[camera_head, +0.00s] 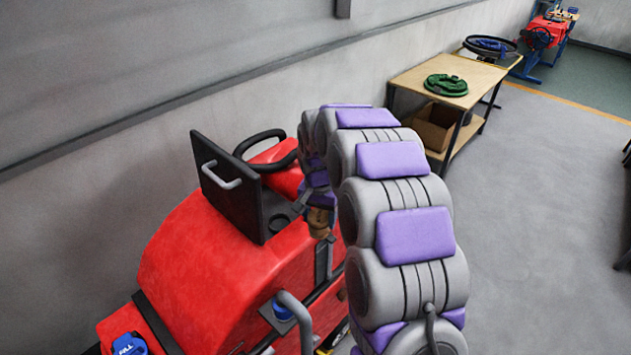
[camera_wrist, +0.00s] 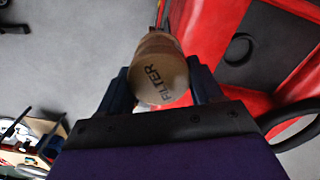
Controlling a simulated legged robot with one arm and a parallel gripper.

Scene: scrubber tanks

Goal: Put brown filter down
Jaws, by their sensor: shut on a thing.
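The brown filter (camera_wrist: 158,77) is a cylinder with dark lettering reading "FILTER" on its end. In the wrist view it sits between the two fingers of my gripper (camera_wrist: 160,88), which is shut on it. In the head view the filter (camera_head: 319,222) shows small and partly hidden beside my arm, close to the right side of the red scrubber machine (camera_head: 222,262). I cannot tell whether the filter touches the machine. The machine's red body (camera_wrist: 216,35) also shows beside the filter in the wrist view.
A black panel with a handle (camera_head: 236,188) rises from the machine. Open grey floor (camera_head: 545,200) lies to the right.

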